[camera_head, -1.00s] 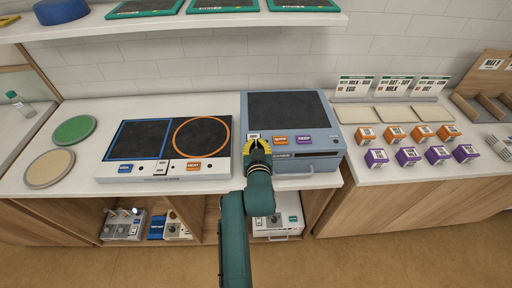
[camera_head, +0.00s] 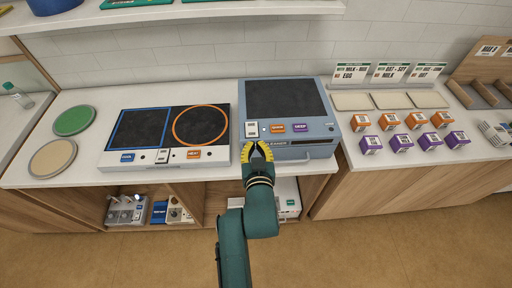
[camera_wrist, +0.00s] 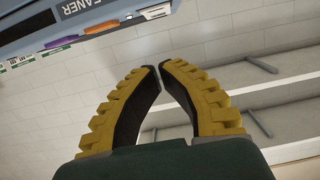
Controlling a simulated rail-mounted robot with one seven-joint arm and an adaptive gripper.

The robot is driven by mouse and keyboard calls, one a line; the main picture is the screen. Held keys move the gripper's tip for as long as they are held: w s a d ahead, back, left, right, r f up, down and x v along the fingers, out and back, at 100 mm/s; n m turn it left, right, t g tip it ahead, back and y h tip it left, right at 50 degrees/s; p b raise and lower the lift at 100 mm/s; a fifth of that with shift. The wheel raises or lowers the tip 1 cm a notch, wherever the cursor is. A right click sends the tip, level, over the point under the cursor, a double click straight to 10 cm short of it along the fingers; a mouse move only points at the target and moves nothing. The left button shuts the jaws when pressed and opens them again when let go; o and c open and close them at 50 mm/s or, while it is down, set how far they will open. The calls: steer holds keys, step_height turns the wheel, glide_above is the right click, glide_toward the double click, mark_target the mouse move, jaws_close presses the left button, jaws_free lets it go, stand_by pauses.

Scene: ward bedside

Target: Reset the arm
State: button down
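My gripper (camera_head: 257,150) is in front of the blue-grey cleaner box (camera_head: 330,131) on the counter, near its front left corner. In the wrist view, its two yellow ridged fingers (camera_wrist: 158,72) have their tips close together with a narrow gap between them. Nothing shows between the fingers. The arm is raised from the bottom of the head view, with its elbow bent. The cleaner box has a dark top, an orange button and a purple button, and its lettered front edge (camera_wrist: 90,20) shows at the top of the wrist view.
Left of the box is a white panel with dark pads (camera_head: 165,163). Green (camera_head: 75,120) and tan (camera_head: 52,157) discs lie at the far left. Orange (camera_head: 388,121) and purple (camera_head: 402,143) labelled boxes stand at right. Open shelves (camera_head: 158,205) are below; the floor in front is clear.

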steer(key=shift+s+r, duration=0.1)
steer(key=shift+s, duration=0.55)
